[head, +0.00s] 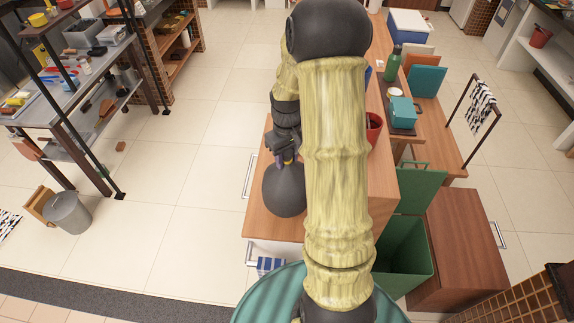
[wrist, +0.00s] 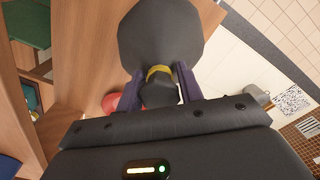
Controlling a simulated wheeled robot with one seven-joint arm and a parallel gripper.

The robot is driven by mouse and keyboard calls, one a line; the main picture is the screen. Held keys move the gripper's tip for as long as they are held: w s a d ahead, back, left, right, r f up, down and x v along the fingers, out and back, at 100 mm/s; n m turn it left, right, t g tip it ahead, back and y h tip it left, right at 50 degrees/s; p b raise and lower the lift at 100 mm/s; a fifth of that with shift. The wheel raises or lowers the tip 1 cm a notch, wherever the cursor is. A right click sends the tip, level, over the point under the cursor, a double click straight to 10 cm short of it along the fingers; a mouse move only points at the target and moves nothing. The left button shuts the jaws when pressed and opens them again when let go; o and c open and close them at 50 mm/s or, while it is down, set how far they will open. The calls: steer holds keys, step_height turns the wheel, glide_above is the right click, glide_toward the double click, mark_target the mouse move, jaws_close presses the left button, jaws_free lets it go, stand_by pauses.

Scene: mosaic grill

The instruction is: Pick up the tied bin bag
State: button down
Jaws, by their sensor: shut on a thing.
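The tied bin bag (head: 284,190) is dark grey and rounded, on or just above the wooden counter top (head: 258,218) near its front end. In the wrist view the bag (wrist: 160,38) has a yellow tie (wrist: 159,70) around its neck. My gripper (head: 287,158) is above the bag, with its purple-padded fingers on either side of the neck. In the wrist view the fingers of my gripper (wrist: 156,88) close on the neck beside the yellow tie. I cannot tell whether the bag touches the counter. My arm hides part of the counter.
A red pot (head: 374,127) stands on the counter right of my arm. An open green bin (head: 405,250) is at the lower right beside a brown cabinet (head: 460,245). A grey bucket (head: 68,212) stands on the floor at left. The tiled floor between is mostly clear.

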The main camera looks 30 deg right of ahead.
step_height(320, 180, up, 25)
steer(key=b, duration=0.4)
